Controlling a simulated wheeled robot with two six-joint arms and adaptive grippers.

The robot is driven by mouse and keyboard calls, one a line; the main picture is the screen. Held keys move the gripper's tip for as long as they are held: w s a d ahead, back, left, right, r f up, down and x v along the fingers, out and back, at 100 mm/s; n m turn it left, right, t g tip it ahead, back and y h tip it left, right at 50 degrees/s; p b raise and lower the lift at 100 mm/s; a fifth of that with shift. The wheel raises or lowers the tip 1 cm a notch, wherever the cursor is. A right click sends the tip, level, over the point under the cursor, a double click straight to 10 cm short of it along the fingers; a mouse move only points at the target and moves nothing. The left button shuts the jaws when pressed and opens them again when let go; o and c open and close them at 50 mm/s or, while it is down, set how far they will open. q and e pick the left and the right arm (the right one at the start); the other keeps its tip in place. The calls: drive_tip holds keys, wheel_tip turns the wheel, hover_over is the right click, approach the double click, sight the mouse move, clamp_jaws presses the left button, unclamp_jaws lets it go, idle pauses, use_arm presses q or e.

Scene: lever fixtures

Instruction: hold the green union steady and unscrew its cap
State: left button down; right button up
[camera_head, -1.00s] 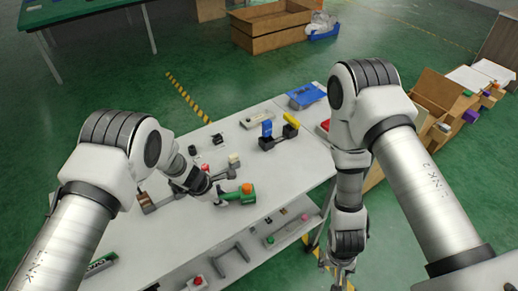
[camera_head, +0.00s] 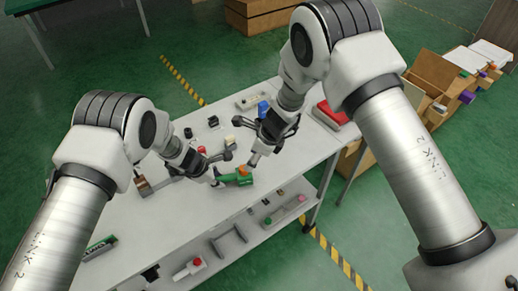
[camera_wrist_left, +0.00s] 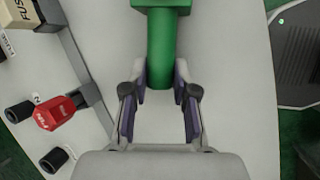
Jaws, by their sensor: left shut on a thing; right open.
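The green union (camera_head: 229,180) lies on the white table near its front edge, with its orange cap (camera_head: 243,171) at the right end. My left gripper (camera_head: 216,179) is shut on the union's left part. In the left wrist view the union's green body (camera_wrist_left: 161,52) runs between the two fingers (camera_wrist_left: 160,85), and the cap is out of frame. My right gripper (camera_head: 253,163) is open and empty, pointing down just above and to the right of the cap. Whether it touches the cap cannot be told.
A red-handled lever (camera_wrist_left: 55,112) and black knobs stand beside my left gripper. A blue block (camera_head: 263,108) and a dark fixture are partly hidden behind my right arm. A red box (camera_head: 331,114) lies at the table's right end. A lower shelf (camera_head: 240,254) holds several parts.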

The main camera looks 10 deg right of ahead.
sight(243, 166)
drive_tip(key=x, duration=0.6)
drive_tip(key=shift+f, duration=0.25)
drive_tip(key=c, duration=1.1)
drive_tip(key=n+g, duration=0.1)
drive_tip(key=n, duration=0.1)
drive_tip(key=n+g, duration=0.1)
drive_tip(key=n, duration=0.3)
drive_tip(key=shift+w+n+g, duration=0.4)
drive_tip(key=shift+c, duration=0.2)
drive_tip(key=n+g, duration=0.1)
drive_tip(key=n, duration=0.4)
drive_tip(key=shift+w+g, duration=0.2)
drive_tip(key=shift+g, duration=0.2)
drive_tip(key=n, duration=0.2)
drive_tip(key=n+g+h, duration=0.1)
drive_tip(key=n, duration=0.3)
drive_tip(key=shift+w+a+g+h, duration=0.15)
drive_tip(key=shift+a+g+h, duration=0.15)
drive_tip(key=shift+g+h, duration=0.1)
drive_tip(key=n+h, duration=0.1)
drive_tip(key=n, duration=0.1)
drive_tip(key=n+h, duration=0.1)
drive_tip(key=n, duration=0.2)
drive_tip(key=shift+a+g, duration=0.2)
drive_tip(key=shift+g, duration=0.1)
drive_tip(key=o, duration=1.2)
drive_tip(key=shift+o, duration=0.2)
